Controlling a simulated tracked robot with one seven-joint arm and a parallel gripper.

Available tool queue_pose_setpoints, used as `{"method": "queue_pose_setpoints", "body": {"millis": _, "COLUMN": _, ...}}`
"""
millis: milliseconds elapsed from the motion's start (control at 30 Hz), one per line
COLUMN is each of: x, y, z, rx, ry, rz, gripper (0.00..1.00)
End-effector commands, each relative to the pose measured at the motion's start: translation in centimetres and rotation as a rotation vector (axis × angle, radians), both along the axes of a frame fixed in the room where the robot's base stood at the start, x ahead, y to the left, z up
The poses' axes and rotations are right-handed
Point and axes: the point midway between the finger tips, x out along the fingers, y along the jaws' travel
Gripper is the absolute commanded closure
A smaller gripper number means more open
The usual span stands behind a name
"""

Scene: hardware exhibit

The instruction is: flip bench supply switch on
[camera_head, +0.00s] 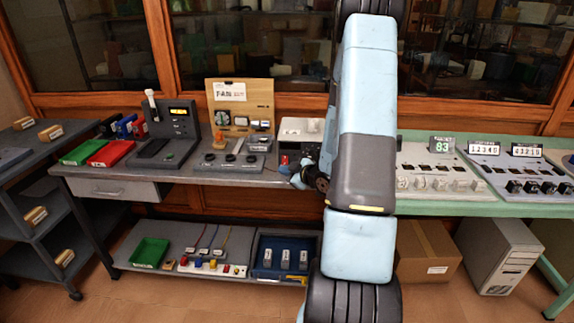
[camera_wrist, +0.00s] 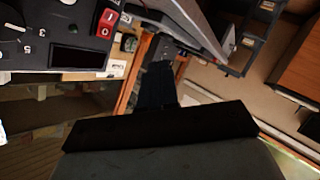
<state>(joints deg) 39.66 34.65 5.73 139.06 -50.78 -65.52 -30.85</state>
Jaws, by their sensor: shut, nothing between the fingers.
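A dark panel (camera_wrist: 40,50) with dial numbers and a black display window fills the upper left of the wrist view; it looks like the bench supply's front. A red rocker switch (camera_wrist: 105,23) with white marks is at its right end. I cannot tell which way the switch is set. My gripper (camera_wrist: 157,70) is shut and empty, its dark fingers below and to the right of the switch, apart from it in the picture.
A green bench (camera_head: 480,208) with counters stands at the right. A cardboard box (camera_head: 430,250) is below.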

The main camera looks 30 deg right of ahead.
Motion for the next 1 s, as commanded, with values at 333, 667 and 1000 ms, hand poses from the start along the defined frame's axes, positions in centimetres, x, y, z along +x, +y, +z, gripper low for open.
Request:
{"method": "queue_pose_setpoints", "body": {"millis": 333, "x": 3.0, "y": -2.1, "z": -1.4, "rx": 0.0, "ry": 0.001, "rz": -0.001, "gripper": 1.0}}
{"method": "queue_pose_setpoints", "body": {"millis": 667, "x": 5.6, "y": -3.8, "z": -2.5, "rx": -0.001, "ry": 0.001, "rz": 0.0, "gripper": 1.0}}
{"method": "queue_pose_setpoints", "body": {"millis": 1000, "x": 6.3, "y": -4.3, "z": -2.8, "rx": 0.001, "ry": 0.001, "rz": -0.001, "gripper": 1.0}}
